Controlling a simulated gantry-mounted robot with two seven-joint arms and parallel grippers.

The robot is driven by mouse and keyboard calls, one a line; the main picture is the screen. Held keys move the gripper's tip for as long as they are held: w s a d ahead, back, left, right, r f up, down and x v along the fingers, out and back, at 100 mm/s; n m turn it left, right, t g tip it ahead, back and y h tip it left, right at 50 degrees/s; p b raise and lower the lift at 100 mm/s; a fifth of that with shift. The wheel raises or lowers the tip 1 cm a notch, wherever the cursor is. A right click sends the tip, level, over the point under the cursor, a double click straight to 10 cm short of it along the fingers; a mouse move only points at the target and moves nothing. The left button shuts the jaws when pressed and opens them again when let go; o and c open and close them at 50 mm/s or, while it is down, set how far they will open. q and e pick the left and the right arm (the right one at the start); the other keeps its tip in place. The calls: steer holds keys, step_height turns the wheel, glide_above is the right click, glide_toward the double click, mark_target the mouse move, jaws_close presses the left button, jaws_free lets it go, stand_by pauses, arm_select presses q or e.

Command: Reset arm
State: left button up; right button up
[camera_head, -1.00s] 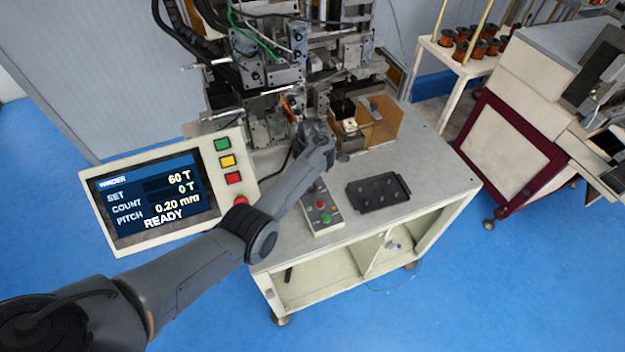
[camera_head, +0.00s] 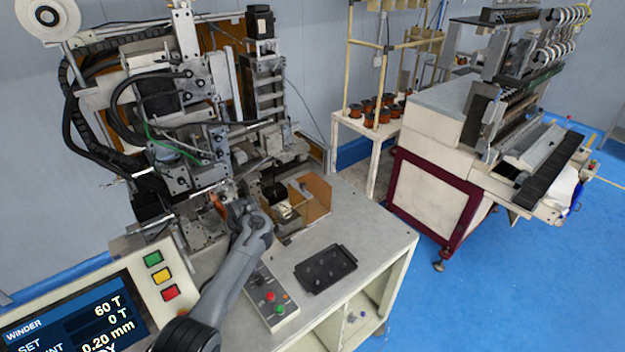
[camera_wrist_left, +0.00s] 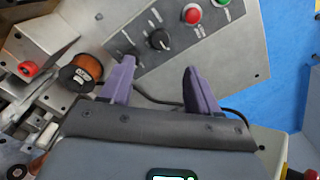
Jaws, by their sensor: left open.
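My left arm (camera_head: 232,268) reaches in from the bottom of the head view to the front of the coil winder (camera_head: 190,150). Its gripper is largely hidden behind my own wrist there. In the left wrist view my left gripper (camera_wrist_left: 155,85) is open, its two purple fingers apart with nothing between them. A copper wire spool (camera_wrist_left: 85,72) lies just left of the fingers in that view, apart from them. The control box (camera_wrist_left: 165,45) with a black knob and red and green buttons lies beyond the fingertips. My right gripper is not in view.
The black tray (camera_head: 326,269) with small parts lies on the winder's table, beside the control box (camera_head: 268,297). An open brown box (camera_head: 312,198) stands behind it. The display panel (camera_head: 110,310) is at lower left. A shelf with several spools (camera_head: 376,112) stands at the back.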

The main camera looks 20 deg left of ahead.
arm_select(q)
steer(key=s+d+f+m+t+y+p, duration=0.1)
steer(key=s+d+f+m+p, duration=0.2)
steer(key=s+m, duration=0.4)
steer(key=s+d+f+m+t+p, duration=0.1)
steer(key=s+d+f+m, duration=0.1)
steer(key=s+d+m, duration=0.5)
steer(key=s+d+r+m, duration=0.2)
steer(key=s+r+m, duration=0.1)
steer(key=s, duration=0.4)
steer(key=s+d+r+m+t+p, duration=0.1)
steer(key=s+d+r+m, duration=0.2)
steer(key=s, duration=0.4)
steer(key=s+d+r+m+h+p, duration=0.1)
steer(key=s+d+r+m, duration=0.1)
steer(key=s, duration=0.5)
step_height(320, 180, up, 3)
steer(key=shift+d+f+m+t, duration=0.15)
steer(key=shift+m+t, duration=0.15)
steer(key=shift+m, duration=0.3)
